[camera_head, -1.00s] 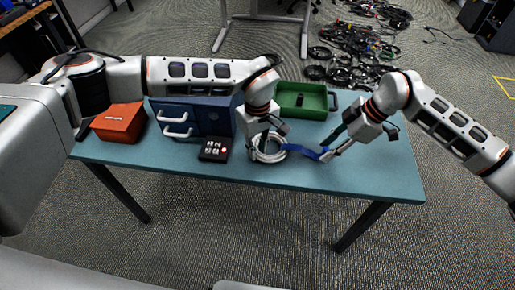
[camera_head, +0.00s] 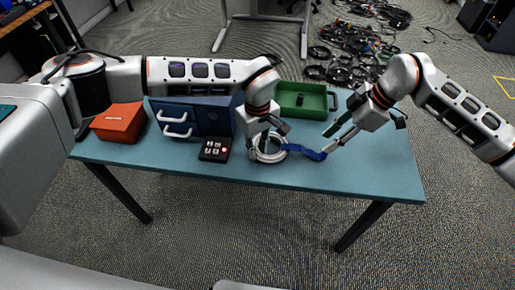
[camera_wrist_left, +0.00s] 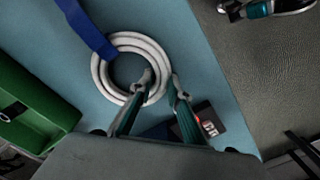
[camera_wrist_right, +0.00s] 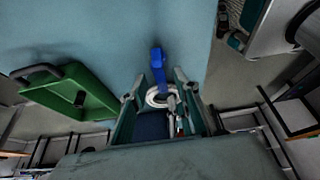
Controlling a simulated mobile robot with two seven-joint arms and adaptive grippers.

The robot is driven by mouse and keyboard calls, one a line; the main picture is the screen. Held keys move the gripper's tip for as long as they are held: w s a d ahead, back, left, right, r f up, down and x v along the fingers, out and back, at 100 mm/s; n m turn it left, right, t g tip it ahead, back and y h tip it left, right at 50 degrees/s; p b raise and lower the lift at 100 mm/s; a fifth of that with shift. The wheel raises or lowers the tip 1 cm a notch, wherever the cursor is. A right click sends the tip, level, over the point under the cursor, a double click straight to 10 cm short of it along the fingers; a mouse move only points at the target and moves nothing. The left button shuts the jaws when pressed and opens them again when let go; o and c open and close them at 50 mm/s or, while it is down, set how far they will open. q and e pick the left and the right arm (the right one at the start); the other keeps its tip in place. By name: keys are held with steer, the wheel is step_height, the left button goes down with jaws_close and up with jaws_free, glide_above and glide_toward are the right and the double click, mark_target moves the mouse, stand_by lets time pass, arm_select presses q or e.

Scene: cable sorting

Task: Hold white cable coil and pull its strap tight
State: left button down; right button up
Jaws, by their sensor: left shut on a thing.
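The white cable coil (camera_head: 273,159) lies at the middle of the table's near side. My left gripper (camera_head: 264,143) is shut on its ring; the left wrist view shows one finger inside the coil (camera_wrist_left: 156,55) and one outside. A blue strap (camera_head: 307,154) runs from the coil to the right, with its free end near my right gripper. The strap also shows in the left wrist view (camera_wrist_left: 88,30) and the right wrist view (camera_wrist_right: 157,65). My right gripper (camera_head: 331,140) is open, its fingers wide apart, just beyond the strap end; nothing is seen gripped in it.
On the teal table (camera_head: 375,175) stand a green tray (camera_head: 290,113) at the back, a blue drawer box (camera_head: 215,118), a red box (camera_head: 118,122) and a small black button panel (camera_head: 214,150) left of the coil. The table's right part is clear.

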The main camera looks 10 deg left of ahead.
steer(key=shift+r, duration=1.85)
arm_select(q)
steer(key=c, duration=1.8)
jaws_free()
steer(key=shift+r, duration=0.1)
step_height(320, 180, up, 12)
steer(key=shift+f, duration=0.1)
arm_select(e)
steer(key=shift+s, duration=0.1)
